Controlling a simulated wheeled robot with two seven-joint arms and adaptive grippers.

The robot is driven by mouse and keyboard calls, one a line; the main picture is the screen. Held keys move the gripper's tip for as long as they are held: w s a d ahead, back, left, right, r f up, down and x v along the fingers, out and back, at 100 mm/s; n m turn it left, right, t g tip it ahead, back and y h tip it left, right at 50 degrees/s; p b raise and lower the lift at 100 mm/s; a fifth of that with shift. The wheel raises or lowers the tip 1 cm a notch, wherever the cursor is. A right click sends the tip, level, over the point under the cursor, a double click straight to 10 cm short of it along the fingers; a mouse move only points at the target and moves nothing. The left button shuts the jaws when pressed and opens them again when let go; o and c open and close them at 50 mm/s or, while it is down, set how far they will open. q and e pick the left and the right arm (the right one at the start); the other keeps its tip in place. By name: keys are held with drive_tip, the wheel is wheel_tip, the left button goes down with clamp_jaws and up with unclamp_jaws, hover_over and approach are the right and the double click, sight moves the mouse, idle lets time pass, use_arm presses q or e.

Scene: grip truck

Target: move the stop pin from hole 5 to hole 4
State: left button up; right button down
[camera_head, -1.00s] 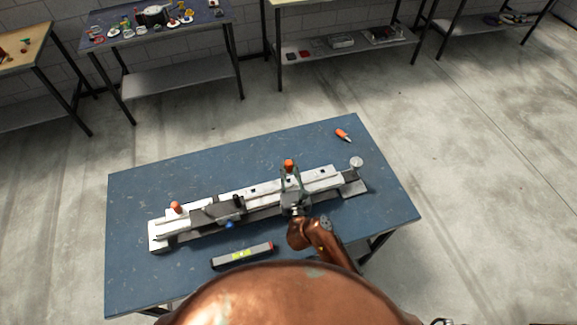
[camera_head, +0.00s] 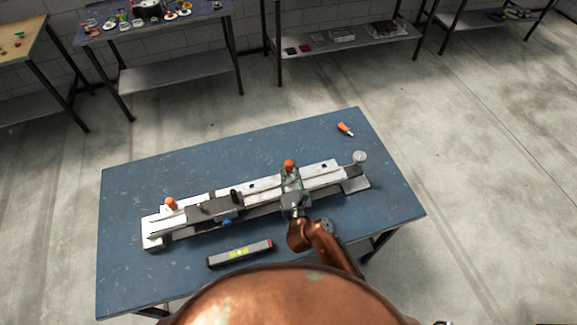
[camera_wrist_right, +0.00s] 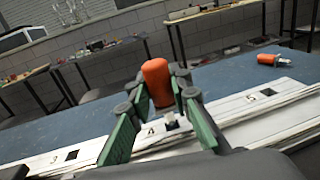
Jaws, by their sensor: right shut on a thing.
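The stop pin (camera_wrist_right: 157,82) has an orange knob and a short metal shank. My right gripper (camera_head: 290,172) is shut on it, with green-lined fingers on both sides in the right wrist view (camera_wrist_right: 158,100). The pin stands roughly upright, its shank over the square hole marked 4 (camera_wrist_right: 172,125). I cannot tell whether the tip is inside the hole. Hole 5 (camera_wrist_right: 267,92) is empty, to the right on the white rail (camera_head: 312,178). Hole 3 (camera_wrist_right: 72,155) is empty, to the left. My left gripper is not in view.
A dark carriage block (camera_head: 208,209) sits on the rail, left of my gripper. Another orange knob (camera_head: 171,203) is at the rail's left end. A level (camera_head: 240,253) lies in front. An orange-handled piece (camera_head: 344,128) lies behind right. The blue table (camera_head: 225,165) is otherwise mostly clear.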

drive_tip(key=shift+f+b, duration=0.5)
drive_tip(key=shift+f, duration=0.15)
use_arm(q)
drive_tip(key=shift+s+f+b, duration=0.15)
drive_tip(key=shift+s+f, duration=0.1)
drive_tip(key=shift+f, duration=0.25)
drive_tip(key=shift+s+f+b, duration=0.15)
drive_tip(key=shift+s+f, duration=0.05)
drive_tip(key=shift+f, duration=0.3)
use_arm(e)
drive_tip(key=shift+f, duration=0.7)
drive_tip(key=c, duration=1.7)
unclamp_jaws()
drive_tip(key=s, duration=0.4)
drive_tip(key=s+d, duration=0.1)
drive_tip(key=s, duration=0.7)
drive_tip(key=shift+d, duration=0.4)
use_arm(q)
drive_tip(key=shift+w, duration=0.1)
